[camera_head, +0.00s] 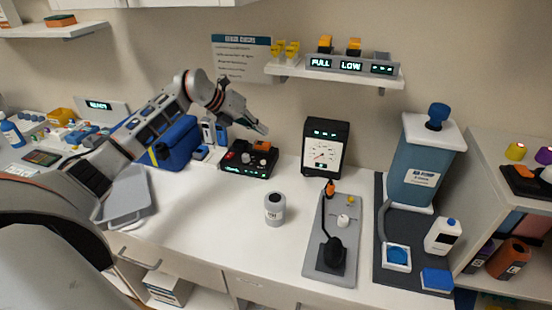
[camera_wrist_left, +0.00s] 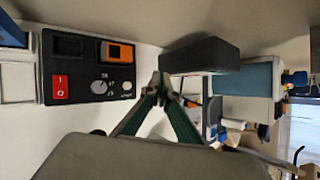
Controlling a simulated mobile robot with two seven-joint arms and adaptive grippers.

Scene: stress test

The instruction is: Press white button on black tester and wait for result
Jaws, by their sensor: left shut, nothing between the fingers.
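The black tester (camera_head: 236,168) stands on the white counter near the wall, with a red switch, an orange part and a lit green display. In the left wrist view its black top (camera_wrist_left: 75,82) shows a red switch (camera_wrist_left: 60,87), an orange block (camera_wrist_left: 117,51), a pale knob (camera_wrist_left: 99,87) and a small white button (camera_wrist_left: 127,86). My left gripper (camera_head: 263,129) is shut and empty, above and at the right end of the tester in the head view. Its closed fingertips (camera_wrist_left: 160,84) are right of the white button in the wrist view, apparently apart from it. My right gripper is out of view.
A black gauge (camera_head: 325,150) stands right of the tester. A blue case (camera_head: 178,143) is to its left, and a grey tray (camera_head: 127,194) is nearer. A grey-white jar (camera_head: 274,208) stands on the mostly clear middle counter (camera_head: 210,220). A shelf (camera_head: 335,76) hangs above.

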